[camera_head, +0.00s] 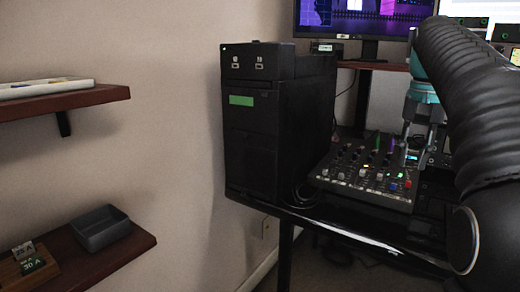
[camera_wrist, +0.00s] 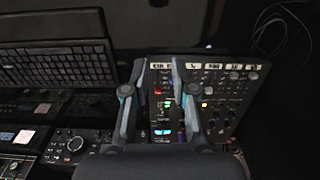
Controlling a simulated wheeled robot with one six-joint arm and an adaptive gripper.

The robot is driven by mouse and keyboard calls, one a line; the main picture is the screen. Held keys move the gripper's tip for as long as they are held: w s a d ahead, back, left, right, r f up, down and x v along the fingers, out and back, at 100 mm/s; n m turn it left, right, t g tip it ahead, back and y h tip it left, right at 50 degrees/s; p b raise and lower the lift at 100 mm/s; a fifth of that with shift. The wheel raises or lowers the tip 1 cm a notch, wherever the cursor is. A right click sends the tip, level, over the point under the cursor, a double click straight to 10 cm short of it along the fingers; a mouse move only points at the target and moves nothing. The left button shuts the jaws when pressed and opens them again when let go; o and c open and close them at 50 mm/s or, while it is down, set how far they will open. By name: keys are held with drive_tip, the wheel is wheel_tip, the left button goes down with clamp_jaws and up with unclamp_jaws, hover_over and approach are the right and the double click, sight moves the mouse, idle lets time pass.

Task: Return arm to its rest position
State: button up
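My gripper (camera_head: 424,143) points down over the right side of a mixer panel (camera_head: 360,190) with several small coloured knobs and lit indicators. In the wrist view, the two fingers of my gripper (camera_wrist: 160,82) stand apart, with nothing held between them. The panel (camera_wrist: 225,95) lies below and between the fingers there. My thick black arm covers the right side of the head view and hides part of the desk. Whether a fingertip touches a knob cannot be told.
A black computer tower (camera_head: 265,125) stands left of the panel on the dark desk (camera_head: 345,233). Monitors (camera_head: 350,18) stand behind. Wooden shelves (camera_head: 120,95) with a grey tray (camera_head: 101,228) are at the left. A keyboard (camera_wrist: 60,66) and a small controller (camera_wrist: 75,146) show in the wrist view.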

drive_tip(key=s+a+f+n+t, duration=0.2)
drive_tip(key=s+a+f+n, duration=0.1)
drive_tip(key=s+a+f, duration=0.4)
drive_tip(key=s+a+f+n+t, duration=0.3)
drive_tip(key=s+a+f, duration=0.5)
drive_tip(key=s+f, duration=0.4)
wheel_tip(320, 180, down, 4)
drive_tip(key=shift+s+a+f, duration=0.15)
drive_tip(key=shift+s+f, duration=0.05)
drive_tip(key=shift+s, duration=0.2)
idle(1.6)
